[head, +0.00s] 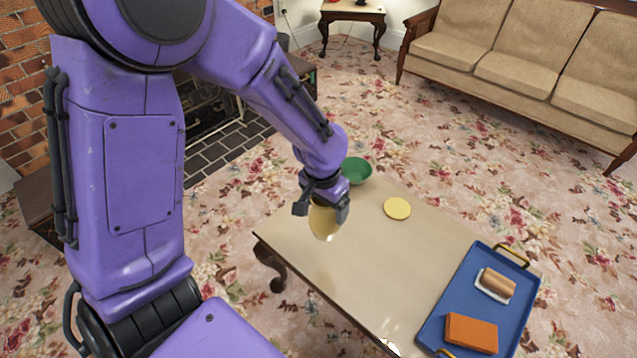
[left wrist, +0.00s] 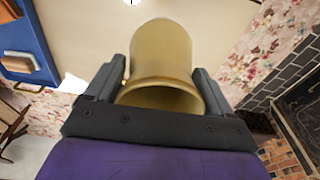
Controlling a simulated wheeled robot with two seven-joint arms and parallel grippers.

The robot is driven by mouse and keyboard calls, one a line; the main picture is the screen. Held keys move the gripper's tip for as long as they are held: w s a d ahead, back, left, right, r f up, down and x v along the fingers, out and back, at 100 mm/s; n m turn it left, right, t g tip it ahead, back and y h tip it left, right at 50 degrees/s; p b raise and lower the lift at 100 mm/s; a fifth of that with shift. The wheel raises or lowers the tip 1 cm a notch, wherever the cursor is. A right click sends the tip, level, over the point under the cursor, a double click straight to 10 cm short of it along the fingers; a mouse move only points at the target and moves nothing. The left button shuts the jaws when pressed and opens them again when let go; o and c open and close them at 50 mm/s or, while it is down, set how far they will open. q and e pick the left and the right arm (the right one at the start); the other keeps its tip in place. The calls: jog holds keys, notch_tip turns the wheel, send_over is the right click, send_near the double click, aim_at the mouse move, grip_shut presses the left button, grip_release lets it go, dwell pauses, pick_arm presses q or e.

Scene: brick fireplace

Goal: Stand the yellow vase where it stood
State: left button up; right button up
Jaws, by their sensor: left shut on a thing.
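The yellow vase (head: 325,224) is between the fingers of my left gripper (head: 321,208), which is shut on it over the far left part of the coffee table. In the left wrist view the vase (left wrist: 162,52) has its open rim towards the camera and its body pointing away, with a finger of the gripper (left wrist: 158,88) on each side. I cannot tell whether its base touches the table. A flat yellow disc (head: 397,208) lies on the table to the right of the vase. My right gripper is not in view.
A green bowl (head: 356,170) stands at the table's far end, close behind my gripper. A blue tray (head: 455,302) at the right holds an orange block (head: 471,333) and a white dish (head: 495,286) with a tan piece. The middle of the table (head: 370,265) is clear.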

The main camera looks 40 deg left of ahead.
pick_arm(q)
jog(key=s+a, duration=0.3)
jog(key=s, duration=0.1)
jog(key=w+a+f+b, duration=0.2)
jog(key=w+f+b, duration=0.1)
jog(key=w+f, duration=1)
jog(key=shift+w+a+f, duration=0.15)
jog(key=shift+w+f, duration=0.1)
jog(key=shift+w, duration=0.1)
jog(key=o, duration=1.1)
jog(key=shift+f, duration=0.15)
jog(key=shift+o, duration=0.2)
notch_tip(320, 180, up, 12)
jog(key=s+p, duration=0.1)
jog(key=p, duration=0.1)
jog(key=shift+s, duration=0.25)
